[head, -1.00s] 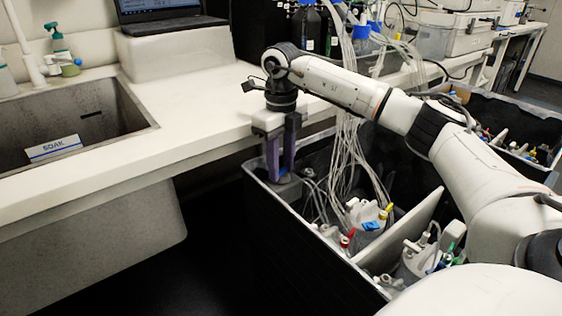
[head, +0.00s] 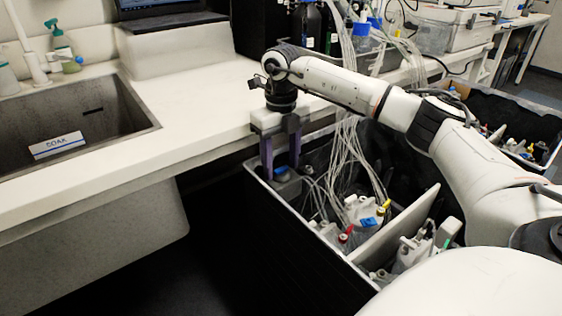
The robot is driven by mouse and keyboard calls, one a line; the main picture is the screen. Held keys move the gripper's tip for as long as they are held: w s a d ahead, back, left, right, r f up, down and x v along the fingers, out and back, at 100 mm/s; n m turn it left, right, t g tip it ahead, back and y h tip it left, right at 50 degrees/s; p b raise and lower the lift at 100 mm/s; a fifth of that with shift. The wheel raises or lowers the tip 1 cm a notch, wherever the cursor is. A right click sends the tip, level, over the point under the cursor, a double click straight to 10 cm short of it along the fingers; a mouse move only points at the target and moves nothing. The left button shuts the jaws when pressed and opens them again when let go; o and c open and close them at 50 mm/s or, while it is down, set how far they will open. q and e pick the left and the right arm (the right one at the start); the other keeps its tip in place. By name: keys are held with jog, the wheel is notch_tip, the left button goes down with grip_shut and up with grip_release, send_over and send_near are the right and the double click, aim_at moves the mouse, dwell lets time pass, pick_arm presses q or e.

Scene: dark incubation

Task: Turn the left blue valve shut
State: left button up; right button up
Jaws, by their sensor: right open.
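A blue valve handle (head: 281,171) shows at the near-left corner of the black bin, on a grey fitting. My right gripper (head: 281,165) points down over it, with its two purple fingers apart, one on each side of the handle. I cannot tell whether either finger touches it. A second blue valve handle (head: 369,223) is on a white fitting further right in the bin, near a red and a yellow handle. My left gripper is not in view.
The black bin (head: 312,262) has a pale divider (head: 400,228) and many clear tubes (head: 350,165) hanging into it, just right of the gripper. The white counter edge (head: 205,152) runs close behind and left of the gripper. A sink is at left.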

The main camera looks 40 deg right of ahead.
aim_at(281, 168)
notch_tip(281, 168, up, 10)
jog(key=p, duration=0.1)
jog(key=shift+r, duration=0.15)
dwell(0.5)
